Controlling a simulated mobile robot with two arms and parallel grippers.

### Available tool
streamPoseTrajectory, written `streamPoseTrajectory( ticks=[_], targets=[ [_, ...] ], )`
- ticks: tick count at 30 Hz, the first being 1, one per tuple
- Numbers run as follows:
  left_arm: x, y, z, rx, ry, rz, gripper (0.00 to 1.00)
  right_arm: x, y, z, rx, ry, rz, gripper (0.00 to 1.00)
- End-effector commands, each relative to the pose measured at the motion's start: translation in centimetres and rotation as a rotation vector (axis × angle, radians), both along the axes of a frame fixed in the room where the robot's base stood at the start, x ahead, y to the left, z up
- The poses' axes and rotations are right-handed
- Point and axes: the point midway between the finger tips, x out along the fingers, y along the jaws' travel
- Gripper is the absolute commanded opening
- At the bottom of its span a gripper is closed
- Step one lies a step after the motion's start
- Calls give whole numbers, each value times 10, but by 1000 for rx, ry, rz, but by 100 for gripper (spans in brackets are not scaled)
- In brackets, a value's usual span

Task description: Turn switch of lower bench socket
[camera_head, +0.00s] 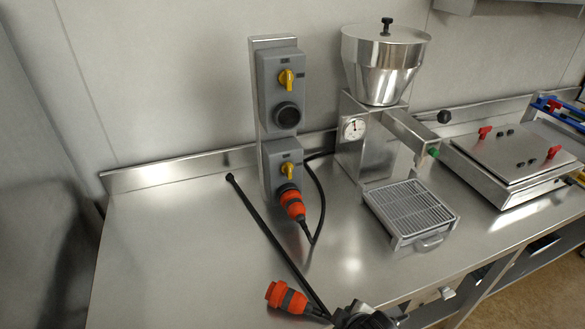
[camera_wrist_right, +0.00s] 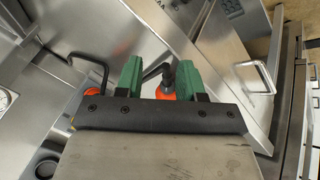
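The lower bench socket (camera_head: 274,158) is a grey box on an upright metal post at the back of the bench. Its yellow switch (camera_head: 288,170) sits on the front face. An orange plug (camera_head: 292,204) is in its outlet, with a black cable looping behind. My right gripper shows in the right wrist view (camera_wrist_right: 160,80), with its green fingers apart. An orange part with a black end (camera_wrist_right: 168,82) shows between or beyond the fingers; whether they touch it is unclear. Dark gripper or arm parts show at the bottom of the head view. My left gripper is out of view.
An upper socket (camera_head: 278,90) with a yellow switch sits above. A second orange plug (camera_head: 287,298) lies on the front bench. A long black rod or cable (camera_head: 270,235) crosses the steel top. A hopper machine (camera_head: 384,65) and grated tray (camera_head: 412,210) stand right. The left bench is clear.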

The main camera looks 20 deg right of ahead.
Motion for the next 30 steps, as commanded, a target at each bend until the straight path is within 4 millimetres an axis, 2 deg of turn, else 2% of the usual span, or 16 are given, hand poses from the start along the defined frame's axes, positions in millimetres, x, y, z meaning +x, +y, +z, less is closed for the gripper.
streamPoseTrajectory(
  ticks=[1, 8, 11, 15, 18, 21, 24, 30],
  targets=[
    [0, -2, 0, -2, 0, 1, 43, 13, -1, 9, -64, -43, 69, 38],
    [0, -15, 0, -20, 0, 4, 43, 79, -1, 41, -456, -231, 424, 38],
    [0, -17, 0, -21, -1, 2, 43, 115, -1, 58, -712, -317, 608, 38],
    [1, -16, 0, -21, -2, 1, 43, 173, 2, 92, -1221, -419, 894, 38],
    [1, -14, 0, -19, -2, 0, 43, 206, 4, 115, -1599, -438, 1056, 38],
    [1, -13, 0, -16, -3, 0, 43, 227, 5, 132, -1888, -425, 1156, 38],
    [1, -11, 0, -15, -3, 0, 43, 238, 6, 140, -2066, -404, 1210, 38],
    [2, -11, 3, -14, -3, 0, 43, 254, 7, 146, -2148, -390, 1231, 38]
  ],
)
